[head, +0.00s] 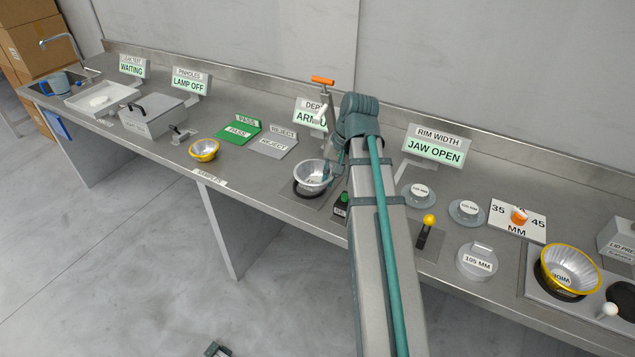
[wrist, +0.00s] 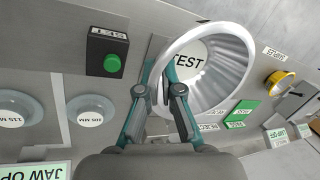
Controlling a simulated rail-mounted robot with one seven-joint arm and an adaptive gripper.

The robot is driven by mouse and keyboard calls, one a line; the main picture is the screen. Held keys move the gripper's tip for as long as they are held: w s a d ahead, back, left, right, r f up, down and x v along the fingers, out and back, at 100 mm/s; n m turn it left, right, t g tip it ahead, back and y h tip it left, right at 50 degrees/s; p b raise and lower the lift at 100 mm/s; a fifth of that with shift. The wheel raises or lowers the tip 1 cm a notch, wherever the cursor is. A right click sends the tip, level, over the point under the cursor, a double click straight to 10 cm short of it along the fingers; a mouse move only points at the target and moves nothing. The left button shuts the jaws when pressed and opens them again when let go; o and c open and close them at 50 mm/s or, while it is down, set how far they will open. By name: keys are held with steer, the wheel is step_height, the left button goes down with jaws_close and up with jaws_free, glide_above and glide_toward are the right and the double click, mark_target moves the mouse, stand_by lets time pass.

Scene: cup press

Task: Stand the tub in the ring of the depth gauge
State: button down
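The silver fluted tub (head: 312,173) is upright at the depth gauge, with a TEST label inside it. It shows large in the wrist view (wrist: 232,62). My gripper (head: 331,168) is at the tub's right side. In the wrist view my gripper (wrist: 163,72) has one finger outside the wall and one inside, closed on the rim. The dark ring (head: 308,192) of the depth gauge shows just below the tub; I cannot tell whether the tub rests in it or hangs slightly above. The gauge's orange-handled post (head: 323,81) stands behind; its display (head: 310,114) is partly hidden.
A green SET button (wrist: 112,63) is beside the gauge. The yellow-rimmed cup (head: 204,150) and the PASS (head: 240,130) and REJECT (head: 272,143) plates lie left. Gauge discs (head: 418,194) lie right, with a larger yellow-rimmed tub (head: 568,272) beyond.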

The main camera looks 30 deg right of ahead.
steer(key=w+d+f, duration=0.1)
steer(key=w+f, duration=0.1)
steer(key=w, duration=0.1)
steer(key=w+f+p, duration=0.1)
steer(key=w+f, duration=0.1)
steer(key=w, duration=0.1)
steer(key=w+d+f+p, duration=0.1)
steer(key=w+f, duration=0.2)
steer(key=shift+w+d, duration=0.25)
steer(key=shift+d, duration=0.1)
steer(key=shift+w+d+f+p, duration=0.1)
steer(key=shift+w+f+p, duration=0.3)
steer(key=shift+f, duration=0.1)
steer(key=shift+w+f+p, duration=0.2)
steer(key=shift+f+p, duration=0.55)
steer(key=shift+f, duration=1.1)
steer(key=shift+f, duration=0.1)
steer(key=c, duration=1.3)
jaws_free()
steer(key=shift+d, duration=0.1)
steer(key=b+v, duration=0.3)
steer(key=v, duration=0.9)
